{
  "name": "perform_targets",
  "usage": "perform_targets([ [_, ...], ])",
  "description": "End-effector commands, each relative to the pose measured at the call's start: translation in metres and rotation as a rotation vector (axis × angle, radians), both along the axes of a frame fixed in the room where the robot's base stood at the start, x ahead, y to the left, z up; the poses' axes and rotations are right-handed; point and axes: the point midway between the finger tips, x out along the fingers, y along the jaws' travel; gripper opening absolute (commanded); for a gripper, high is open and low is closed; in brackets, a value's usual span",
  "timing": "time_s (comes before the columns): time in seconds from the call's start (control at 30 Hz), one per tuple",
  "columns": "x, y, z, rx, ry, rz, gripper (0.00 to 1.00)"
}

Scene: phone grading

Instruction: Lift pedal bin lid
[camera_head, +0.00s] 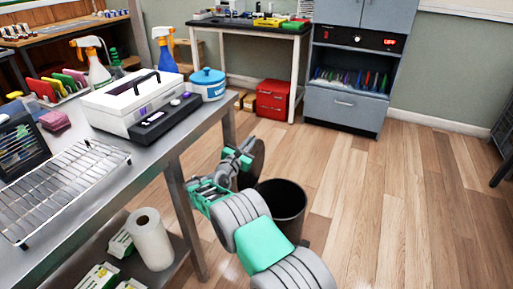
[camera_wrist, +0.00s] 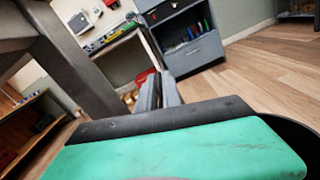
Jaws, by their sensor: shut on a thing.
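The dark pedal bin (camera_head: 289,213) stands on the wooden floor to the right of the steel table, its mouth open and facing up. Its round dark lid (camera_head: 258,163) stands up steeply at the bin's far left side. My gripper (camera_head: 244,150) is at the lid's upper left edge, with its fingers shut on it. The wrist view shows the fingers (camera_wrist: 159,92) close together, pointing away. The part of the lid between them is hidden there. My green and grey arm covers the bin's front left side. The pedal is not visible.
The steel table (camera_head: 203,141) and its leg stand close to the left of my arm. Its low shelf holds a paper roll (camera_head: 150,240). A red drawer box (camera_head: 272,100) and a grey cabinet (camera_head: 345,105) stand behind.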

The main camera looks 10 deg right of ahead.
Motion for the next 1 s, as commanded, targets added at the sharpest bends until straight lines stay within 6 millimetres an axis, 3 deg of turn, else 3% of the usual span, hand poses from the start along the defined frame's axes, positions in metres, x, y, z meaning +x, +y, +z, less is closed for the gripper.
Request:
perform_targets([
  [0.4,0.001,0.002,-0.003,0.003,0.004,0.002,0.00],
  [0.43,0.001,0.002,-0.003,0.003,0.004,0.002,0.10],
  [0.63,0.001,-0.001,-0.004,0.002,0.006,-0.002,0.26],
  [0.87,0.000,-0.002,-0.005,0.001,0.009,-0.003,0.26],
  [1.0,-0.011,0.009,-0.004,0.000,0.012,0.001,0.26],
])
